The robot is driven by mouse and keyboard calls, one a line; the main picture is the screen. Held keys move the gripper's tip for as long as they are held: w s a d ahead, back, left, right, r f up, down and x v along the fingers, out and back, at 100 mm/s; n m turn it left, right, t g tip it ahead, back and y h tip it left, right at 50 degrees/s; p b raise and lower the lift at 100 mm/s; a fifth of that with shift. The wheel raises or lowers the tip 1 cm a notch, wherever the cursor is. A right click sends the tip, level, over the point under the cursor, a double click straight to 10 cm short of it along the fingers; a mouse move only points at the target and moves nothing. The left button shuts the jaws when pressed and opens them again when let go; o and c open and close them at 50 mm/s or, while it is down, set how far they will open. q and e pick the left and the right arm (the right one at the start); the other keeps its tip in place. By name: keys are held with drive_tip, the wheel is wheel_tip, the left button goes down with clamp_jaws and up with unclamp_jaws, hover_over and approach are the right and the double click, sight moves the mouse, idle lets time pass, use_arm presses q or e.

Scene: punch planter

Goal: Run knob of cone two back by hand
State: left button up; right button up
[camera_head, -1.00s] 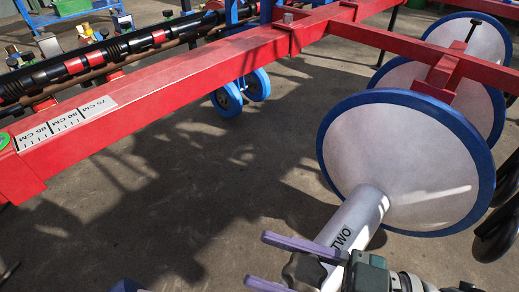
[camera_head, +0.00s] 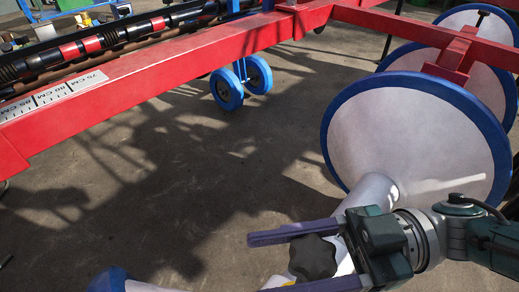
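The knob (camera_head: 312,257) is a black, lobed hand knob at the bottom, right of centre. It sits on the white tube (camera_head: 371,194) that runs down from the large white cone disc (camera_head: 410,130) with a blue rim. My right gripper (camera_head: 257,264) comes in from the right, with two purple fingers spread, one above and one below the knob in the picture. A gap shows between the upper finger and the knob; contact with the lower finger cannot be told. The gripper hides the tube's lettering. My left gripper is not in view.
A long red beam (camera_head: 150,82) with a centimetre scale (camera_head: 52,95) crosses the upper left. Blue wheels (camera_head: 240,83) stand beneath the frame. More discs stand behind the large one, and a blue-rimmed part (camera_head: 112,280) shows at bottom left. Open floor lies between.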

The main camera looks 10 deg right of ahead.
sight(334, 254)
drive_tip(key=o, duration=1.4)
drive_tip(key=shift+c, duration=0.2)
drive_tip(key=d+b, duration=0.2)
drive_tip(key=d, duration=0.7)
drive_tip(key=shift+d+f+b, duration=0.15)
drive_tip(key=shift+d+b, duration=0.05)
drive_tip(key=shift+b, duration=0.1)
drive_tip(key=shift+d, duration=0.25)
drive_tip(key=shift+r, duration=0.2)
